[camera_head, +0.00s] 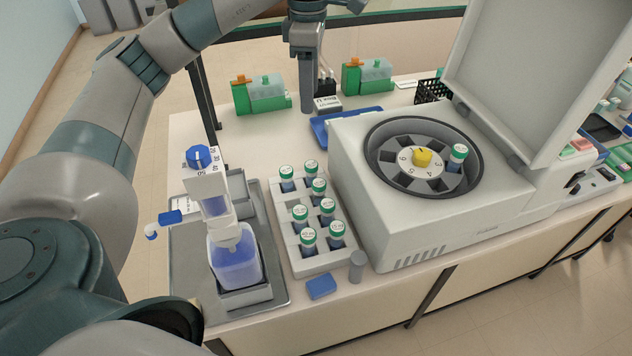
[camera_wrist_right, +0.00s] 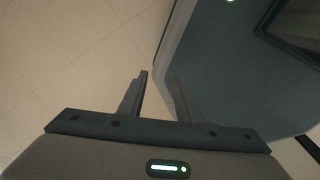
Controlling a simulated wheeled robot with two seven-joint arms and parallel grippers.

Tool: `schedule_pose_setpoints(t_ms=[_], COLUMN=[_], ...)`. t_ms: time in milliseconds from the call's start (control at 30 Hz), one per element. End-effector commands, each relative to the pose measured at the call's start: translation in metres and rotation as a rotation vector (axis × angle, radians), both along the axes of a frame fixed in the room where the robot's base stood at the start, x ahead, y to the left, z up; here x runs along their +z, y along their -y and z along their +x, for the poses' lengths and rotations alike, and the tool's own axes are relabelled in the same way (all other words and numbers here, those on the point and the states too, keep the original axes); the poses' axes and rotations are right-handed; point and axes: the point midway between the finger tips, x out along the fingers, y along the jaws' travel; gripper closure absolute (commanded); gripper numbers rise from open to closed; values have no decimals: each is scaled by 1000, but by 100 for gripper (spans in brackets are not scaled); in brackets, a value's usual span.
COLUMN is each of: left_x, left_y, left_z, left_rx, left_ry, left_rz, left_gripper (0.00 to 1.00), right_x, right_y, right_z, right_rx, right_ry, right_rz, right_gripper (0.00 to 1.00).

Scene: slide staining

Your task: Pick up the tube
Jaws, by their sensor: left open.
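Several tubes with green caps and dark blue contents stand upright in a white rack (camera_head: 318,262) at the middle of the bench; one is the front tube (camera_head: 308,241). Another green-capped tube (camera_head: 457,156) sits in the rotor of the open centrifuge (camera_head: 375,225). Which tube is meant, I cannot tell. My left gripper (camera_head: 304,106) points down behind the rack, near the slide box, apart from the tubes. It is seen edge-on, open, and I see nothing held. My right gripper (camera_wrist_right: 158,95) shows in its wrist view, with a gap between its fingers and nothing held, over the floor.
A blue-liquid dispenser bottle (camera_head: 236,262) stands on a grey tray (camera_head: 185,285) left of the rack. The raised centrifuge lid (camera_head: 535,70) blocks the right.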

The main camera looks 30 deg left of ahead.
Motion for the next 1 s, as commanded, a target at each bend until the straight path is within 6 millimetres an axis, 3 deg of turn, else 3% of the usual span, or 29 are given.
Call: schedule_pose_setpoints(t_ms=[200, 367, 1000], left_x=[-31, -45, -52], left_y=[0, 0, 0], left_z=[0, 0, 0], left_rx=[0, 0, -1], left_ry=[0, 0, -2], left_rz=[0, 0, -1], left_gripper=[52, 52, 52], right_x=[-32, -45, -45], right_y=[-18, -17, -3], right_z=[-4, -3, -2], right_rx=[-2, 0, -1], right_ry=[-4, -4, -3], right_rz=[18, 17, 4], right_gripper=[69, 69, 69])
